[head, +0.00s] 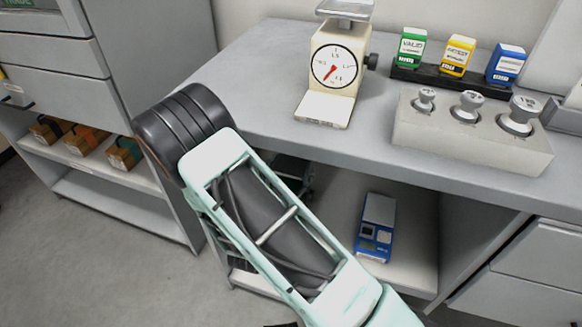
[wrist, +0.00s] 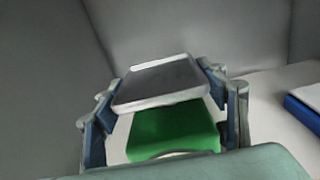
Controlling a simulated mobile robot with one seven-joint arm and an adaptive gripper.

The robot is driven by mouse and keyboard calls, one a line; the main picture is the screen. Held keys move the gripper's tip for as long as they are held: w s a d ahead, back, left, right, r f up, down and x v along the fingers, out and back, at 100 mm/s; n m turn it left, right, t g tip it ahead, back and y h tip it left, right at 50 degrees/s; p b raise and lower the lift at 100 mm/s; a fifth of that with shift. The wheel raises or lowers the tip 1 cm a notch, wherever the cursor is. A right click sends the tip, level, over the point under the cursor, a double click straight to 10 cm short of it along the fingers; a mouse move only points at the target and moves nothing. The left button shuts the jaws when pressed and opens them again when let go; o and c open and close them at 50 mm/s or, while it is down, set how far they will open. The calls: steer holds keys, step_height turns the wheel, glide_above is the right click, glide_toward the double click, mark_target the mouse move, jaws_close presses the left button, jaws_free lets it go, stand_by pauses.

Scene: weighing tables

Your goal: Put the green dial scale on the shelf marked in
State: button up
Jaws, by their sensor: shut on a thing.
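The green dial scale (wrist: 172,130) shows in the wrist view, with a flat grey pan (wrist: 160,83) on top. My gripper (wrist: 166,112) has one finger on each side of it and is shut on it. In the head view my arm covers the green scale and most of the gripper, under the tabletop. The lower shelf (head: 412,272) under the table is light-coloured. I cannot see a mark reading "in".
A blue scale (head: 377,228) stands on the lower shelf, right of my arm. Above, the tabletop (head: 262,75) holds a cream dial scale (head: 332,70), a weight block (head: 470,145) and green, yellow and blue boxes. A left shelf unit (head: 95,165) holds several small crates.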

steer(key=o, duration=2.1)
steer(key=shift+r, duration=0.1)
steer(key=p+v, duration=0.2)
steer(key=v, duration=1)
